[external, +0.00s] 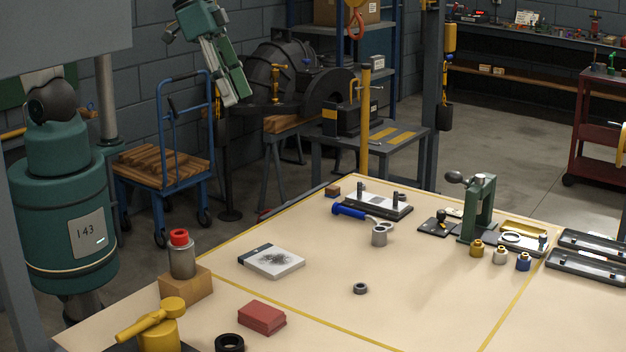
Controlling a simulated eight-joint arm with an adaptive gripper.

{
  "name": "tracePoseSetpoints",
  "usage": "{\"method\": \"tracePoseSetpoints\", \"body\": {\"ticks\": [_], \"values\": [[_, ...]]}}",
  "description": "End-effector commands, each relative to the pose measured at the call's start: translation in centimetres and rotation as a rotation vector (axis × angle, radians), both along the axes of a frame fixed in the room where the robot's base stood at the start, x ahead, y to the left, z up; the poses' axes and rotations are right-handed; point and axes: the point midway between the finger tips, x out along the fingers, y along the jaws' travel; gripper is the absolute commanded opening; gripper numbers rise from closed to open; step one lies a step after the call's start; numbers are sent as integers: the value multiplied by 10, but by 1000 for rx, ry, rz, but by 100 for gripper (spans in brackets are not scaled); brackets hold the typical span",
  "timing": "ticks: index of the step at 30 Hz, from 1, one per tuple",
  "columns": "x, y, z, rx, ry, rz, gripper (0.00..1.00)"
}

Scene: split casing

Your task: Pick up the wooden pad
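A tan wooden block (185,286) sits at the left front of the table, with a grey cylinder with a red top (182,256) standing on it. My gripper (232,98) appears to be the green jointed end at the upper left, raised and pointing down, apart from both blocks.
A white box (271,261), a red block (261,317), a dark ring (360,288) and a blue-handled tool (352,212) lie on the table (420,300). A green press (478,210) stands at the right. A yellow post (365,120) rises behind the far edge. The table's middle is mostly clear.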

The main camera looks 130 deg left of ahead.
Motion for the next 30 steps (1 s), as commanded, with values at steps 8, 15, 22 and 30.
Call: {"method": "tracePoseSetpoints", "body": {"ticks": [8, 15, 22, 30], "values": [[20, 61, -25, -39, 45, 141, 39], [30, 116, -50, -75, 83, 261, 39], [35, 171, -79, -110, 117, 378, 39], [32, 237, -118, -152, 156, 514, 39]]}}
